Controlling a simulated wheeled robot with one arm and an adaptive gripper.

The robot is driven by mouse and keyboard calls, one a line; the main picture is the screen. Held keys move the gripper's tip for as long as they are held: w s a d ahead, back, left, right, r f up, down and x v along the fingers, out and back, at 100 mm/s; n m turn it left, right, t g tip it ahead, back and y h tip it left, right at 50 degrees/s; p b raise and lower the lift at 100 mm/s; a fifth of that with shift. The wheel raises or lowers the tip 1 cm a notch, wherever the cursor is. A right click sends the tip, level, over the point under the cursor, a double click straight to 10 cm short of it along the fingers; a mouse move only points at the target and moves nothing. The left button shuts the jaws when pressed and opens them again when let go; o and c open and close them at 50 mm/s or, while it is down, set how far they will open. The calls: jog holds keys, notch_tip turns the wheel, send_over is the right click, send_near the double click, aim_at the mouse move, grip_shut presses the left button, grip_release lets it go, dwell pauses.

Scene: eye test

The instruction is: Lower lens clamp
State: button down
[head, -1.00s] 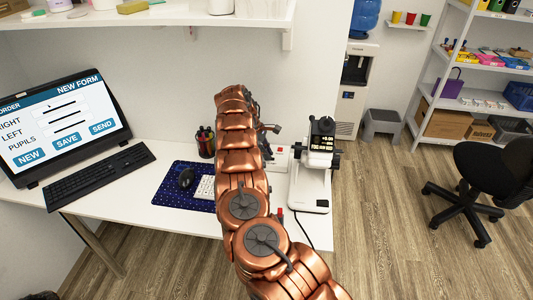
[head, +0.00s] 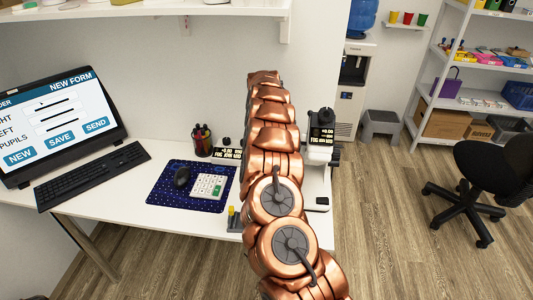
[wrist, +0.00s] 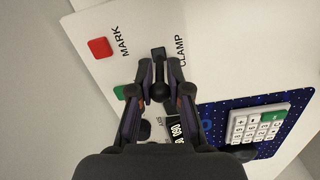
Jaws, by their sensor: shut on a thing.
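In the wrist view my gripper (wrist: 161,76) is shut on a dark clamp lever (wrist: 158,53), which shows between the two fingers. The word CLAMP is printed on the white panel (wrist: 205,60) to the right of the lever. In the head view the white lens instrument (head: 320,154) with a black top stands at the right end of the desk. My copper arm covers much of it, and my gripper is hidden there.
The wrist view shows a red button (wrist: 99,48) beside the word MARK and a green button (wrist: 119,93). A calculator (head: 208,187) and mouse (head: 182,177) lie on a blue mat (head: 165,198). A pen cup (head: 202,143), keyboard (head: 92,176) and monitor (head: 55,125) stand left. A shelf (head: 150,18) hangs above.

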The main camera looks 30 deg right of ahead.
jog(key=shift+d, duration=0.2)
dwell(0.3)
jog(key=c, duration=1.2)
grip_release()
jog(key=shift+r, duration=0.15)
jog(key=r, duration=1.1)
jog(key=shift+a+r, duration=0.2)
jog(key=shift+r, duration=0.2)
